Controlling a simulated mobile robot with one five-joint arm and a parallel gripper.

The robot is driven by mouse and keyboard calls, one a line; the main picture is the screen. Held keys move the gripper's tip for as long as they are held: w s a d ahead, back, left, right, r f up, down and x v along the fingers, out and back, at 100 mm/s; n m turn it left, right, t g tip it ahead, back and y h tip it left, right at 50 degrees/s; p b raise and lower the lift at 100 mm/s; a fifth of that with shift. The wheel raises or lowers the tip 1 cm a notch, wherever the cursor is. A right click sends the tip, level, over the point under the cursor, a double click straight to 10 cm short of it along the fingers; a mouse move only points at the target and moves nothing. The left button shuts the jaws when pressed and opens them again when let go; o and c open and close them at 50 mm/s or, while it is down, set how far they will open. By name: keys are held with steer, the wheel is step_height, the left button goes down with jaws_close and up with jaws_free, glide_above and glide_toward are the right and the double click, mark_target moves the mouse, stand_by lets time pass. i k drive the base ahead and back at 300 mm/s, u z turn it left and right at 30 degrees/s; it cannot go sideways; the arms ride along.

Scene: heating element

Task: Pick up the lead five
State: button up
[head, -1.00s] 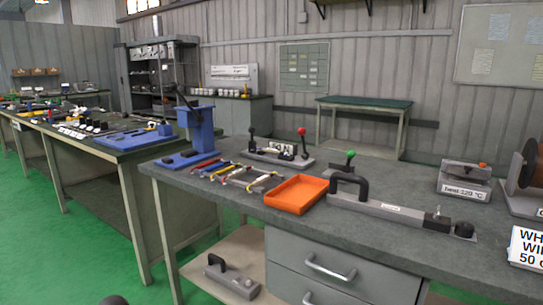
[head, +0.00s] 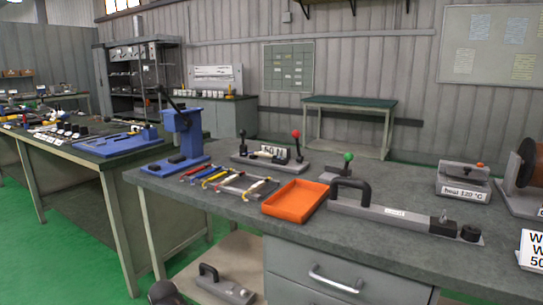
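Several thin coloured leads lie side by side on the grey bench, left of the orange tray. I can make out a red lead (head: 199,168), a yellow lead (head: 215,176), a pale lead with a red end (head: 231,180) and a pale lead with an orange end (head: 257,187) closest to the tray. No numbers are readable on them, so I cannot tell which is lead five. My gripper is not in view. A dark rounded shape at the bottom edge may be part of my arm.
The orange tray (head: 295,210) looks empty. A blue press (head: 183,138) stands left of the leads. Behind them is a fixture with a red-knobbed lever (head: 295,138). A long grey fixture with a black handle (head: 395,214) lies right of the tray. Green floor shows left of the bench.

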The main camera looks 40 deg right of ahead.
mark_target(267, 155)
steer(key=i, duration=0.95)
steer(key=u, duration=0.05)
